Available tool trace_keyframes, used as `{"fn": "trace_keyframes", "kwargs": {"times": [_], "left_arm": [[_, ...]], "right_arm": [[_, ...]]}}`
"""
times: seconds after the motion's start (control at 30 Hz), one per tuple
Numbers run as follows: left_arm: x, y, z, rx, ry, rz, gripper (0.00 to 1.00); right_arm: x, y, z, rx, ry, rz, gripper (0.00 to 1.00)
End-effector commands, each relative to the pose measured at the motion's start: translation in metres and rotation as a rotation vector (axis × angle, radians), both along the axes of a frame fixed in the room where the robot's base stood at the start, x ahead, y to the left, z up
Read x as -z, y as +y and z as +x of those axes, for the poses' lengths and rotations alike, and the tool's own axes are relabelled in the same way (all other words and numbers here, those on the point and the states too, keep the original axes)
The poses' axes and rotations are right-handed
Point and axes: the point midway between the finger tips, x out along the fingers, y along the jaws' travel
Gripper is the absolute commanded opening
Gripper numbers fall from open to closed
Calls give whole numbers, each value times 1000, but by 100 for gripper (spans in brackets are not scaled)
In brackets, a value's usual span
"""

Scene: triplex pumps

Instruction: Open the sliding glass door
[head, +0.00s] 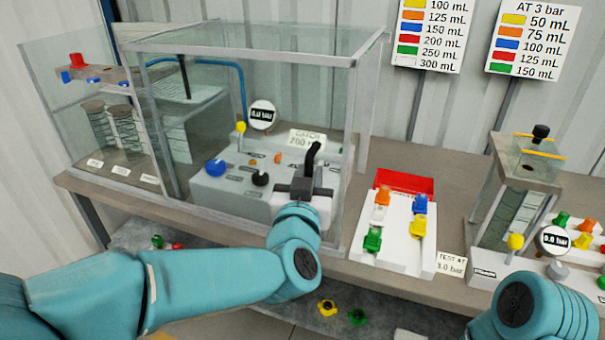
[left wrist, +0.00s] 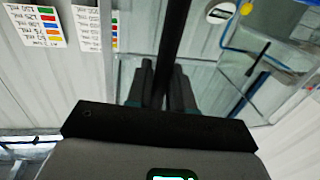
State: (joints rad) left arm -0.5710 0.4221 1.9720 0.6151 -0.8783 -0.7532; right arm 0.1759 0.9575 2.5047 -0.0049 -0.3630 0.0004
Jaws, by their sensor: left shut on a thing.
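The glass enclosure (head: 250,42) with clear panes stands on the left part of the bench in the head view. Its front sliding pane (head: 275,110) is clear, and its exact edges are hard to make out. A black handle (head: 313,155) stands at the right part of the front. My left gripper (head: 306,184) is at this handle and shut on it. In the left wrist view a dark bar (left wrist: 173,40) runs up between the two fingers of the left gripper (left wrist: 164,80). I cannot tell how far the pane is slid. My right gripper is out of view.
Inside the enclosure is a grey panel with a blue knob (head: 215,167) and a gauge (head: 262,115). A white tray (head: 362,232) of coloured fittings is right of the enclosure. A second pump unit (head: 490,262) stands further right. Fittings lie on a lower shelf.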

Motion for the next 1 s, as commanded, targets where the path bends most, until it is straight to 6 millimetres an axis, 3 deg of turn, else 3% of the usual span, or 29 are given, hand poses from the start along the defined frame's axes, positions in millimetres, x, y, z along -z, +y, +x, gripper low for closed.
{"fn": "trace_keyframes", "kwargs": {"times": [0.17, 0.2, 0.23, 0.63, 0.77, 1.0], "left_arm": [[0, -1, 0, 1, -2, 0, 0], [0, -1, 0, 1, -2, 0, 31], [0, -1, 0, 1, -2, 0, 38], [0, 0, -9, 2, -2, 0, 38], [0, 3, -35, 3, -2, 0, 38], [-1, 10, -100, 5, -4, -2, 38]], "right_arm": [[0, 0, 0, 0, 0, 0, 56], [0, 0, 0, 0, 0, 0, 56], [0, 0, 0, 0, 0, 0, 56], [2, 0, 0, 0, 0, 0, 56], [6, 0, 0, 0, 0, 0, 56], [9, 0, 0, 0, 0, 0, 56]]}}
